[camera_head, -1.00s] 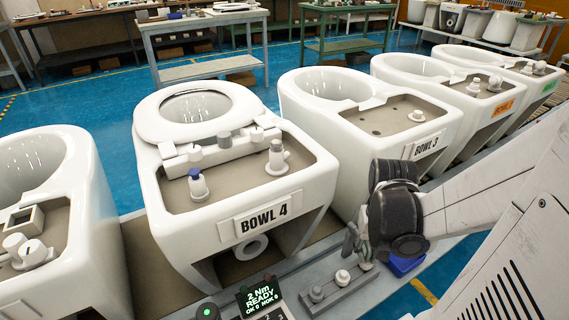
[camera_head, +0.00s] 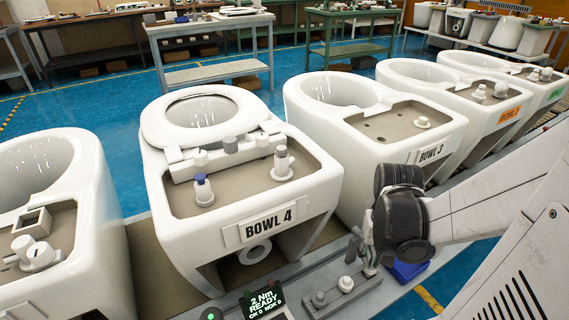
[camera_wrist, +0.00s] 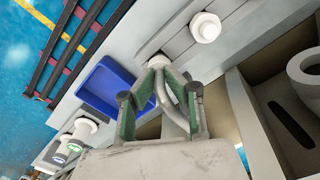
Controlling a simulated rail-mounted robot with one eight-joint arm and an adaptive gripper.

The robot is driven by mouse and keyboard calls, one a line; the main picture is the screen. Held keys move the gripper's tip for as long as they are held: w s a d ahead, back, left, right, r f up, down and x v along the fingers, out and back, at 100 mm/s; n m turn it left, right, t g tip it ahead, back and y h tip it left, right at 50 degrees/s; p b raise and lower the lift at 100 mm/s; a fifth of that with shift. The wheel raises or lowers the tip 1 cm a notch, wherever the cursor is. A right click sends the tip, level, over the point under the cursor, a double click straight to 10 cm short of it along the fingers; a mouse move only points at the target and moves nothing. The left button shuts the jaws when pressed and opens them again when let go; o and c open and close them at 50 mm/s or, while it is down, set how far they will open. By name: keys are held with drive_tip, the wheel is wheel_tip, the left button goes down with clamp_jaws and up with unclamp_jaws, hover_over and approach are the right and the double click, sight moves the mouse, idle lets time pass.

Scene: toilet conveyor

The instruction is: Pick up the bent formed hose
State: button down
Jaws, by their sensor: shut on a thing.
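In the wrist view my gripper (camera_wrist: 159,84) has its green-padded fingers closed in around a grey bent tube, which looks like the bent formed hose (camera_wrist: 174,94). The hose curves between the pads and runs back toward the palm; its far end is partly hidden by the fingers. A white round fitting lies just beyond the fingertips, and I cannot tell whether the hose touches it. In the head view my gripper (camera_head: 362,256) points down over the grey bench strip in front of Bowl 3, and the hose is too small to make out there.
A blue bin (camera_wrist: 112,86) is beside my gripper. A small fixture with knobs (camera_head: 344,286) lies close by on the bench strip. Bowl 4 (camera_head: 322,178) and Bowl 3 (camera_head: 445,127) stand behind. A torque display (camera_head: 264,301) is at the front.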

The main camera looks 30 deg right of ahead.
drive_tip(key=shift+r, duration=0.2)
drive_tip(key=shift+r+p, duration=1.95)
drive_tip(key=shift+r, duration=0.1)
